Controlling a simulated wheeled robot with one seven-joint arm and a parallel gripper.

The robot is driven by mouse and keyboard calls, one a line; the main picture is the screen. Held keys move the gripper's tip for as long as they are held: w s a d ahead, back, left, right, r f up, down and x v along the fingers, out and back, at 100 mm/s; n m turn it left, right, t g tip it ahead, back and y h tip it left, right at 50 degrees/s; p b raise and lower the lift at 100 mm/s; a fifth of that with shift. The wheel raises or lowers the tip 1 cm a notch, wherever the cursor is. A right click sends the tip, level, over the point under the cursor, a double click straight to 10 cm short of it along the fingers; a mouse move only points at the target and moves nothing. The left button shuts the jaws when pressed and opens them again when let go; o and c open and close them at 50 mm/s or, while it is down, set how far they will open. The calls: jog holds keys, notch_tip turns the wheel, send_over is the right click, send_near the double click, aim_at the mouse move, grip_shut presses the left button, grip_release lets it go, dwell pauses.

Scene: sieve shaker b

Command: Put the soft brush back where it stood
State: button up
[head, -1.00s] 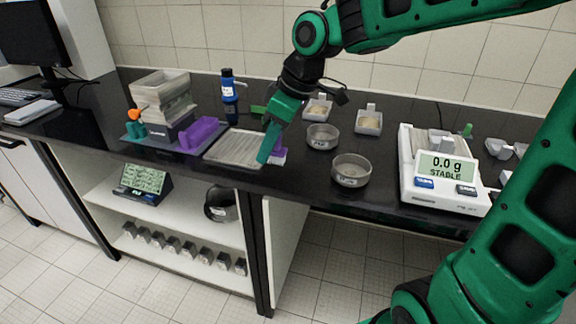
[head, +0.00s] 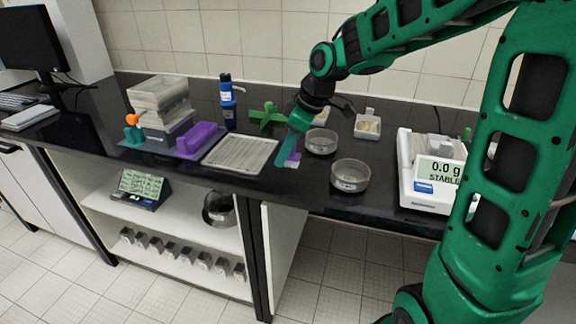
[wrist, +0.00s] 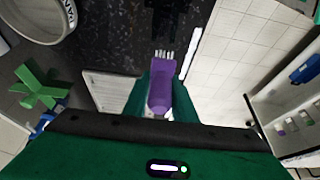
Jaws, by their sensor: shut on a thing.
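The soft brush (wrist: 160,92) has a purple body and a row of pale bristles, and lies between my green fingers in the wrist view. My gripper (head: 284,160) is shut on it, over the front part of the black bench. In the head view a purple and whitish bit of the brush (head: 293,159) shows beside the fingers; the rest is hidden behind them. I cannot tell whether the bristles touch the bench. The spot where the brush stood is not marked in any view I can identify.
A ribbed grey tray (head: 240,152) lies just left of my gripper, with a green cross-shaped thing (head: 267,116) behind it. Sieve pans (head: 350,177) stand to the right, then a balance (head: 425,190). A purple block (head: 201,138) and stacked trays (head: 160,103) are left.

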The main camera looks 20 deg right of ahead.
jog(key=shift+w+d+f, duration=0.8)
jog(key=shift+w+d, duration=0.05)
jog(key=shift+d, duration=0.1)
jog(key=shift+f, duration=2)
jog(key=shift+w, duration=0.1)
jog(key=o, duration=1)
jog(key=shift+f, duration=0.1)
jog(key=shift+o, duration=0.2)
jog(key=v, duration=1.2)
jog(key=s+d+f+m+g+h, duration=0.1)
jog(key=s+d+m, duration=0.4)
jog(key=s, duration=0.5)
jog(key=s+d+f+m+g+h, duration=0.1)
jog(key=s+d+f+m, duration=0.3)
jog(key=s, duration=0.5)
jog(key=s+d+f+m+h, duration=0.1)
jog(key=s+d+f+m, duration=0.1)
jog(key=s+d+m, duration=0.3)
jog(key=s+m, duration=0.3)
jog(key=s, duration=0.2)
jog(key=shift+s+d+f+g, duration=0.2)
jog(key=shift+s+d+g, duration=0.1)
jog(key=shift+g, duration=0.1)
